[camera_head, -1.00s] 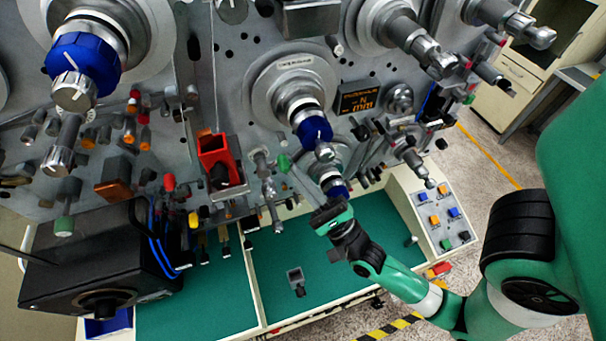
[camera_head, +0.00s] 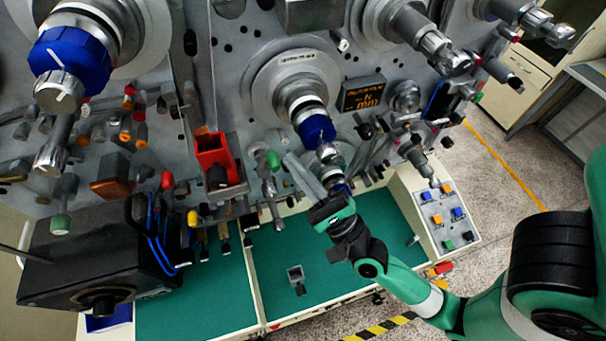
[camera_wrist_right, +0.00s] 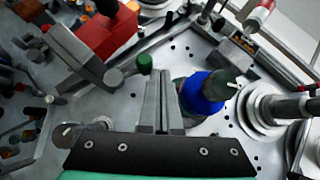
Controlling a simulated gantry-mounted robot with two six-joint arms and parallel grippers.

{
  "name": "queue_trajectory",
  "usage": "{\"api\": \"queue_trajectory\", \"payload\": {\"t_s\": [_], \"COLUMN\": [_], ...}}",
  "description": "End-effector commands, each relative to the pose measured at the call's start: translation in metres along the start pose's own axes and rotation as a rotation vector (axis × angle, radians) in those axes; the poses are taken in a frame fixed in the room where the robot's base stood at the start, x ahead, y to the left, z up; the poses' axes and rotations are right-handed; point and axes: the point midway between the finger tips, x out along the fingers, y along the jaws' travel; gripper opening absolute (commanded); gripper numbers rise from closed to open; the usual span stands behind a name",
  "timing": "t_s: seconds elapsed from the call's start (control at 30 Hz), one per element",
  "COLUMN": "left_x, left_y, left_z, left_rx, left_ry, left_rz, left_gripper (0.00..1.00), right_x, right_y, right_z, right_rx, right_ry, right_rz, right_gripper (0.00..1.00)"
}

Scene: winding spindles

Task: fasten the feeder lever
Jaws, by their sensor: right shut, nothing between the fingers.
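Several levers stick out of the grey machine panel, and I cannot tell for certain which is the feeder lever. One with a green knob (camera_head: 272,160) stands right of the red box; its knob also shows in the right wrist view (camera_wrist_right: 145,63). My right gripper (camera_head: 288,157) is shut and empty, its long grey fingers pointing at the panel just right of this knob. In the right wrist view the closed fingertips (camera_wrist_right: 162,62) lie beside the green knob, and I cannot tell whether they touch it. My left gripper is not in view.
A red box (camera_head: 213,153) is left of the green knob. A spindle with a blue collar (camera_head: 316,131) stands close to the right gripper. Below are a green work surface (camera_head: 345,262) and a button console (camera_head: 440,218). A black box (camera_head: 80,270) is at the left.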

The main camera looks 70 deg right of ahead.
Motion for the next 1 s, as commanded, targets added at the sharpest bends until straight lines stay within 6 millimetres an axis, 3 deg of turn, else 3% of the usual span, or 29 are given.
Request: {"api": "queue_trajectory", "payload": {"t_s": [0.33, 1.0], "left_x": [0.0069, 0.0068], "left_y": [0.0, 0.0], "left_z": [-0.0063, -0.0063], "left_rx": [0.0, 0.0], "left_ry": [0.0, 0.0], "left_rz": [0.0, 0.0], "left_gripper": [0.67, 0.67], "right_x": [0.0115, 0.012], "right_y": [-0.0048, -0.0047], "right_z": [0.0113, 0.0116], "right_rx": [0.001, 0.0], "right_ry": [0.0, 0.001], "right_rz": [-0.001, 0.0], "right_gripper": [0.0, 0.0]}}
